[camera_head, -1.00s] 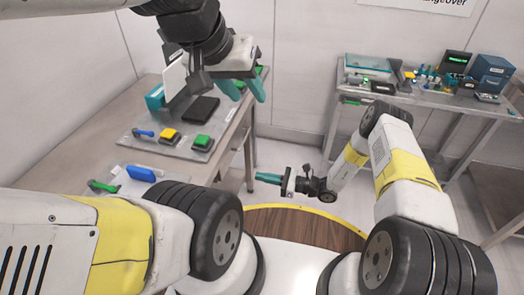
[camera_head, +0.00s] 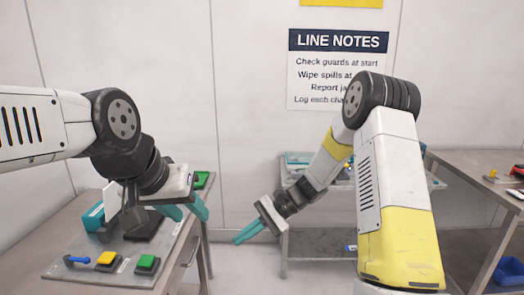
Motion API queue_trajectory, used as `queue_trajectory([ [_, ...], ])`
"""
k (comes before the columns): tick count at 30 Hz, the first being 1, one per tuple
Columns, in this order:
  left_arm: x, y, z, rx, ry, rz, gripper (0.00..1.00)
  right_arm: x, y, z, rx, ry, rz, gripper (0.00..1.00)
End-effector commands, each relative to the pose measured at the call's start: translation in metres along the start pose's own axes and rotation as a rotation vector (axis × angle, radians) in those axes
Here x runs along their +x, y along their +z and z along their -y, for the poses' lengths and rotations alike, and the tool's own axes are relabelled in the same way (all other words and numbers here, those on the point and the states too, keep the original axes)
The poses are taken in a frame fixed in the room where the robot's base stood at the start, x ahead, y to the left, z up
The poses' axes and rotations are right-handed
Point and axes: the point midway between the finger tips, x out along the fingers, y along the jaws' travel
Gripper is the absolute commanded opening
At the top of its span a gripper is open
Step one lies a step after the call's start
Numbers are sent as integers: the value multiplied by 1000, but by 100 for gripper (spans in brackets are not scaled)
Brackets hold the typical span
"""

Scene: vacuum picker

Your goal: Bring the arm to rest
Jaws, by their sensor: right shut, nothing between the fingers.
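My left arm comes in from the left. Its gripper (camera_head: 190,212) hangs above the right part of the left bench, its two teal fingers apart with nothing seen between them. My right arm is bent with its elbow high in front of the wall. Its gripper (camera_head: 240,238) points down to the left, teal fingers together and empty, in the free space between the left bench and the back table.
A back table (camera_head: 300,172) is partly behind my right arm. Another table (camera_head: 470,168) stands right. A notice (camera_head: 338,42) hangs on the wall.

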Motion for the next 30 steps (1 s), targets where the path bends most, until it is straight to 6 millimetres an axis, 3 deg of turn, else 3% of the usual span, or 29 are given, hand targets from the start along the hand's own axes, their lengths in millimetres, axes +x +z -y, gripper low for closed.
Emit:
queue_trajectory([
  [3,0,0,0,0,0,0,40,-36,36,-2,-128,77,-108,0],
  [15,0,0,0,0,0,0,40,-131,136,-42,-505,314,-496,0],
  [24,0,0,0,0,0,0,40,-188,193,-86,-753,459,-822,0],
  [30,0,0,0,0,0,0,40,-211,214,-107,-857,521,-981,0],
])
